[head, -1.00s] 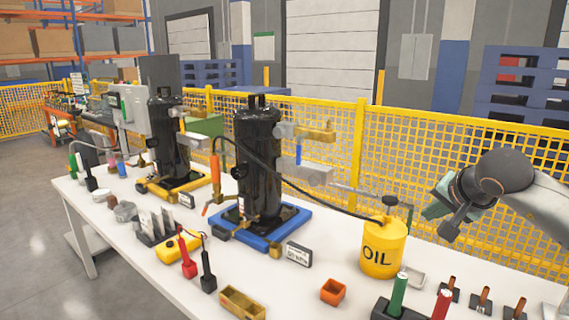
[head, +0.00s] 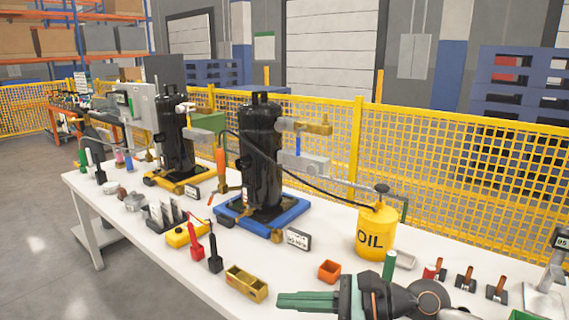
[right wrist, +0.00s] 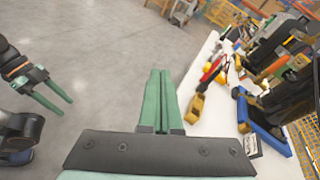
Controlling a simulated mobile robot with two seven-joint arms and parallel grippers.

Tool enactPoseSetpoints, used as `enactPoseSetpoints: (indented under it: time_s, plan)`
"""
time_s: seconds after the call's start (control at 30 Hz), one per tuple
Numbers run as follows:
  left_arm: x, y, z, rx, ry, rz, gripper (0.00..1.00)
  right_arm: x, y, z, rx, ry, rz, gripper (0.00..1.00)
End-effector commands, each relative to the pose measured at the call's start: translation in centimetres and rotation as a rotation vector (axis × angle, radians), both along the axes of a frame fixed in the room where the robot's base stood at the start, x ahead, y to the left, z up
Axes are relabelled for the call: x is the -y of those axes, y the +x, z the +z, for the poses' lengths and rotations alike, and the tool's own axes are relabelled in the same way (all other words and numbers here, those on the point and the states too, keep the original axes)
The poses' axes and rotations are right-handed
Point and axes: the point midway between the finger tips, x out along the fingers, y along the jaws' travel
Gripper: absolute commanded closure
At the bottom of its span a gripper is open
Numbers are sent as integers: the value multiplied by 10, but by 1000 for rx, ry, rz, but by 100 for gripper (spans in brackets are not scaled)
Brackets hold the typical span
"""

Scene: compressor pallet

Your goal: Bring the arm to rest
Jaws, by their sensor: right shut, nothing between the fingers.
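My right gripper (head: 282,300) is at the bottom of the head view, in front of the table's near edge, with its green fingers pointing left. In the right wrist view its fingers (right wrist: 161,74) lie together, shut and empty. My left gripper (right wrist: 66,108) shows at the left of the right wrist view, over the floor, with its two fingers apart and nothing between them. It is out of the head view.
The white table (head: 155,255) carries a black compressor (head: 260,155) on a blue base, a yellow oil can (head: 376,232), an orange bin (head: 330,271) and a brass-coloured tray (head: 246,284). A yellow mesh fence (head: 455,180) stands behind. Grey floor (head: 40,240) at left is clear.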

Motion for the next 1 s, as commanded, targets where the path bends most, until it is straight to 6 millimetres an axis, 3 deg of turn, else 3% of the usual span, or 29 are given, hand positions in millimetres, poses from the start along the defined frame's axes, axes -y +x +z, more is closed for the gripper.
enactPoseSetpoints:
  time_s: [0.07,0.17,0.27,0.37,0.47,0.57,0.7,0.73,0.8,1.0]
  plan:
    - [1,-1,-2,-4,-1,-1,50,-15,-14,2,-234,243,-45,100]
    - [2,-1,-2,-4,-2,-2,50,-17,-19,5,-536,533,-124,100]
    - [2,-2,-2,-4,-4,-3,50,-6,-15,-2,-850,816,-222,100]
    - [3,-2,-3,-5,-5,-3,50,15,-9,-24,-1170,1093,-336,100]
    - [3,-3,-4,-8,-6,-3,50,41,-9,-64,-1488,1368,-468,100]
    - [4,-3,-6,-10,-7,-3,50,68,-20,-118,-1795,1647,-624,100]
    - [5,-4,-9,-16,-8,-2,50,98,-60,-201,-2165,2032,-863,100]
    - [5,-4,-9,-16,-8,-2,50,102,-71,-216,2149,-2031,879,100]
    - [5,-3,-10,-16,-8,-4,50,110,-99,-249,1961,-1891,855,100]
    - [6,0,-8,-8,-10,-5,50,118,-186,-317,1503,-1574,784,100]
